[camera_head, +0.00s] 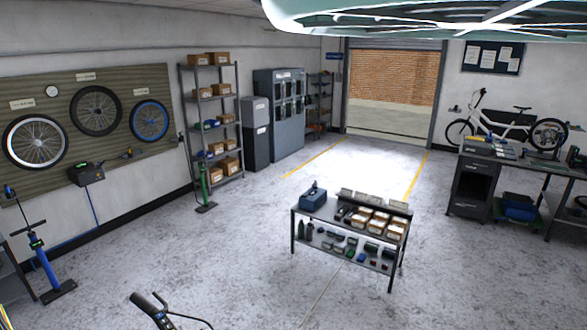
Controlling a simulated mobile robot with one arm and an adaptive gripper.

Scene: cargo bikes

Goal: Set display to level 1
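No display with a readable level shows in the head view. A dark handlebar with a grip and a cable (158,311) pokes in at the bottom edge, left of centre; the rest of what it belongs to is cut off below the frame. A white cargo bike (510,130) stands far off at the right by the back wall, partly behind a workbench; any display on it is too small to make out. My gripper is not in view.
A low two-tier table (297,244) with boxes and tools stands in mid-floor. A workbench (469,161) is at right. A blue floor pump (45,270) and a green pump (204,186) stand at left. Open floor surrounds the table. A pale structure crosses the top right.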

